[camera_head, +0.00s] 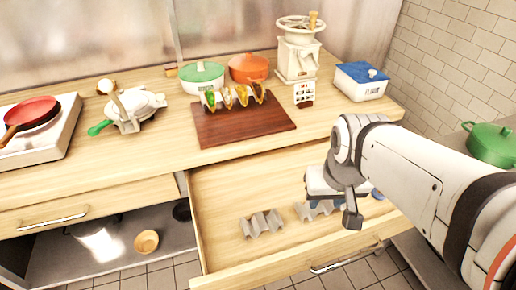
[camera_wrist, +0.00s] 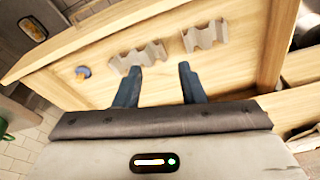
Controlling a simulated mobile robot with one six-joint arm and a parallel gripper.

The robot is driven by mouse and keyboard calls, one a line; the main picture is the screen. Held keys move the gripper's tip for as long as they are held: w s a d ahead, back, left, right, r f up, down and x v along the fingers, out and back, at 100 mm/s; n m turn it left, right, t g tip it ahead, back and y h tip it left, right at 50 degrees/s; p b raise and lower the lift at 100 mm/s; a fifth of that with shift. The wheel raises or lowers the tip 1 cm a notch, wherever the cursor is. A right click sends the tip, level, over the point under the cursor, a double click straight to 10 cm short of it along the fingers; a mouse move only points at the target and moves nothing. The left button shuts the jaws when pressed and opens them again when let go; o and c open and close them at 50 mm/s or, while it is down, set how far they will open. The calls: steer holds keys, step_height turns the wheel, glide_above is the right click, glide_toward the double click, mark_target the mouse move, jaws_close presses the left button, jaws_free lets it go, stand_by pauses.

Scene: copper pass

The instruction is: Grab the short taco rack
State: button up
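Two grey wavy taco racks lie in the open drawer. In the head view one rack (camera_head: 262,223) lies left of my gripper and is fully visible; it also shows at the right in the wrist view (camera_wrist: 205,36) and looks slightly shorter. The other rack (camera_head: 314,210) is partly hidden by my gripper in the head view; it shows at the left in the wrist view (camera_wrist: 138,57). My gripper (camera_wrist: 161,68) is open and empty, its two dark blue fingers apart, over the drawer near both racks. It also shows in the head view (camera_head: 325,198). Contact cannot be told.
The wooden drawer (camera_head: 220,190) has raised walls and a handle (camera_head: 345,260). A blue object (camera_wrist: 83,72) lies in it near the racks. On the counter, a filled taco holder (camera_head: 235,99) stands on a brown board (camera_head: 242,124). The drawer's left part is clear.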

mark_target(262, 222)
steer(key=shift+o, duration=0.3)
steer(key=shift+a, duration=0.1)
